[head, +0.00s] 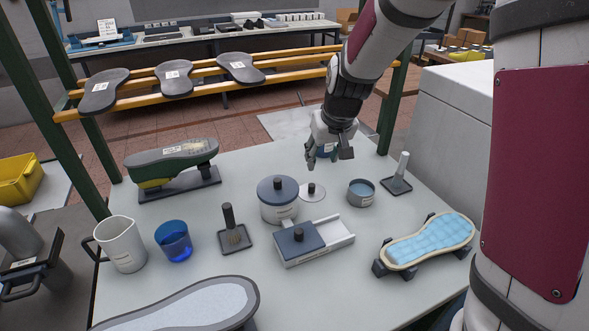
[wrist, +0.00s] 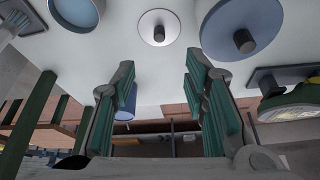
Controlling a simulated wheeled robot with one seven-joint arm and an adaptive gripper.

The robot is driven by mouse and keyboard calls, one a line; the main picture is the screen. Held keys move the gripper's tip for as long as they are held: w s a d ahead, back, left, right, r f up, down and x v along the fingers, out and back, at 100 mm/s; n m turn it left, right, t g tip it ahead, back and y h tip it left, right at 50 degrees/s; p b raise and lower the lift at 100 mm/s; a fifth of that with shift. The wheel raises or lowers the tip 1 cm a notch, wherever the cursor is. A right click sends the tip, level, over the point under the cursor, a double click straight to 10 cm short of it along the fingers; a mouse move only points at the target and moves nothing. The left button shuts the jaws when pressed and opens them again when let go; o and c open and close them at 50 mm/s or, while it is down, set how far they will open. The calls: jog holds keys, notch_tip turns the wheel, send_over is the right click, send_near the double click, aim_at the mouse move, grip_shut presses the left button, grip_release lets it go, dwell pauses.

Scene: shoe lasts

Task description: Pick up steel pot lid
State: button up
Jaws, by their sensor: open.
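The steel pot lid (head: 318,194) is a small pale disc with a dark knob, lying flat on the table just right of a pot with a blue-grey lid (head: 278,188). In the wrist view the steel lid (wrist: 151,20) shows at the top middle, beyond my fingertips, with the blue-grey lid (wrist: 222,28) to its right. My gripper (head: 328,161) is open and empty, above the table and behind the steel lid in the head view. In the wrist view its two green-padded fingers (wrist: 160,82) are spread apart, touching nothing.
A small round tin (head: 361,198) stands right of the lid; a grey sliding-top box (head: 340,236) lies in front. A blue object (head: 327,150) is partly hidden behind my gripper. Upright-handled tools, a jug (head: 122,246), a blue cup (head: 173,246) and shoe lasts surround these.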

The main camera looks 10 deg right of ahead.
aim_at(312, 185)
jog(key=x, duration=1.5)
jog(key=shift+w+f+b, duration=0.15)
jog(key=shift+w+b, duration=0.05)
jog(key=shift+b, duration=0.2)
jog(key=shift+c, duration=0.6)
jog(key=c, duration=0.8)
